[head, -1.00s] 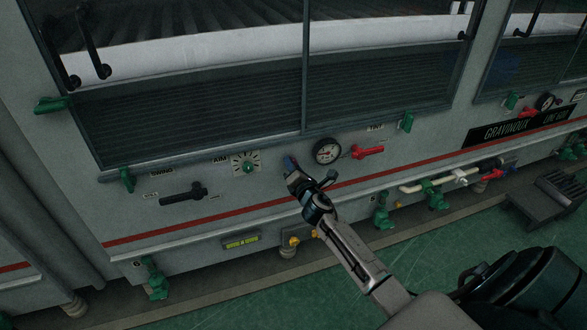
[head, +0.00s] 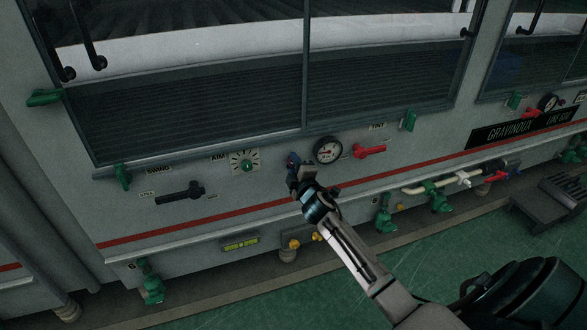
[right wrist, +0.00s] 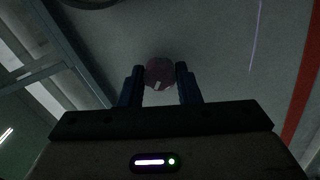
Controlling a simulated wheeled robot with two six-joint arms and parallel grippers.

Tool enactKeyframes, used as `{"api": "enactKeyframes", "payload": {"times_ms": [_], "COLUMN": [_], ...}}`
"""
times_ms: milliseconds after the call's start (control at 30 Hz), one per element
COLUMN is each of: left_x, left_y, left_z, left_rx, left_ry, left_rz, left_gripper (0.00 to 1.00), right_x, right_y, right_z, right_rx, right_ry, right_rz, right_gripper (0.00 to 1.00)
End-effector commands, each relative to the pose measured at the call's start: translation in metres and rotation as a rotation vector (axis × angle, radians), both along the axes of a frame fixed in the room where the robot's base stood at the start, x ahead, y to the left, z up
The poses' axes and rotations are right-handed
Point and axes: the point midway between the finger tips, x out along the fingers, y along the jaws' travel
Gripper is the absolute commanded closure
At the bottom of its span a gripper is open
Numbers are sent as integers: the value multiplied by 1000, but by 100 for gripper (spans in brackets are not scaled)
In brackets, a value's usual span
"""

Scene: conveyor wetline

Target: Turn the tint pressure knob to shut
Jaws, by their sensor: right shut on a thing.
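The knob (right wrist: 160,72) is round, dark reddish, with a small pale mark on its face. In the right wrist view it sits between the two blue fingers of my right gripper (right wrist: 160,84), which is shut on it. In the head view my right gripper (head: 295,162) is at the panel, just left of a round pressure gauge (head: 328,150), and it hides the knob. The TINT label (head: 377,126) is up and right of the gauge, above a red lever (head: 370,151). My left gripper is not in view.
A green AIM dial (head: 245,162) and a black SWING lever (head: 182,193) are left of the gripper. Green clamp handles (head: 410,119) line the window frame. Pipes with green valves (head: 436,197) run low at right. The green floor (head: 440,260) is mostly clear.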

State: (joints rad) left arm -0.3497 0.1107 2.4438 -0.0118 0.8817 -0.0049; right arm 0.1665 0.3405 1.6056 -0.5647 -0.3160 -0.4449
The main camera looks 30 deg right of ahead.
Motion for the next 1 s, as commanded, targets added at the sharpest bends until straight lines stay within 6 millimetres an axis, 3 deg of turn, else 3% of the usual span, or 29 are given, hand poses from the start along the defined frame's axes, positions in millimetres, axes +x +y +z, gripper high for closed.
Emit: {"api": "enactKeyframes", "payload": {"times_ms": [600,1000], "left_x": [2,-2], "left_y": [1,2], "left_z": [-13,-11], "left_rx": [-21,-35], "left_ry": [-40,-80], "left_rz": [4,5], "left_gripper": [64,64], "right_x": [-1,-1], "right_y": [-1,-1], "right_z": [-4,-2], "right_rx": [560,803], "right_ry": [-132,-190], "right_rz": [-2,-2], "right_gripper": [93,93]}}
